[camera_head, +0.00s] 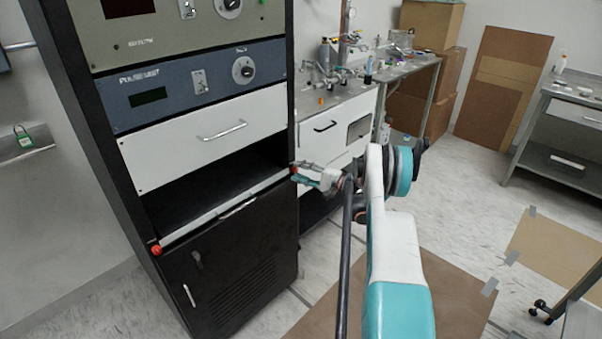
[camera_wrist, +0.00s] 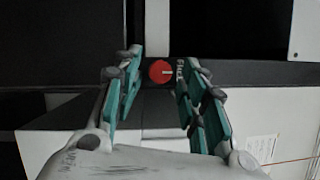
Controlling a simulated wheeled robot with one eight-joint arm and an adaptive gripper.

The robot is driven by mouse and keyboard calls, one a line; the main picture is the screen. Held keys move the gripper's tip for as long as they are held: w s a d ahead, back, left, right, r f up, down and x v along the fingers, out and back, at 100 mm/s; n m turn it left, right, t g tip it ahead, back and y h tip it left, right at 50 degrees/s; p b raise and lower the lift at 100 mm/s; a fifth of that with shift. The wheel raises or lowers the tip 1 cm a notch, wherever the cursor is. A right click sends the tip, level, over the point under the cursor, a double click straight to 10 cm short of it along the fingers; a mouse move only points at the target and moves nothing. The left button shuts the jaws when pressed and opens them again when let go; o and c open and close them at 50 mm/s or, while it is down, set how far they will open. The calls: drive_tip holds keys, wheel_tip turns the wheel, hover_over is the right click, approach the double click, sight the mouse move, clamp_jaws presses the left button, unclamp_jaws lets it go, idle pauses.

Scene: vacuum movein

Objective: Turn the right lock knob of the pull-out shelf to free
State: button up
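The pull-out shelf (camera_head: 225,207) is a pale strip across the black rack, below an open dark bay. Its right lock knob is red and shows in the wrist view (camera_wrist: 159,72), with a short white mark pointing right towards a white label that seems to read FREE. My gripper (camera_head: 298,172) is at the shelf's right end. In the wrist view my gripper (camera_wrist: 160,68) is open, with its teal fingers on either side of the knob and visible gaps between. I cannot tell how far the fingertips reach over it. The red left knob (camera_head: 155,250) sits at the shelf's other end.
A white drawer (camera_head: 205,140) with a handle is above the bay, and a black cabinet door (camera_head: 235,265) is below the shelf. A cluttered workbench (camera_head: 335,105) stands close to the right of the rack. Open floor (camera_head: 470,195) lies farther right.

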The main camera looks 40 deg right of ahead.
drive_tip(key=shift+s, duration=0.1)
drive_tip(key=v, duration=0.7)
drive_tip(key=shift+s+d, duration=0.2)
drive_tip(key=shift+s, duration=0.15)
idle(0.5)
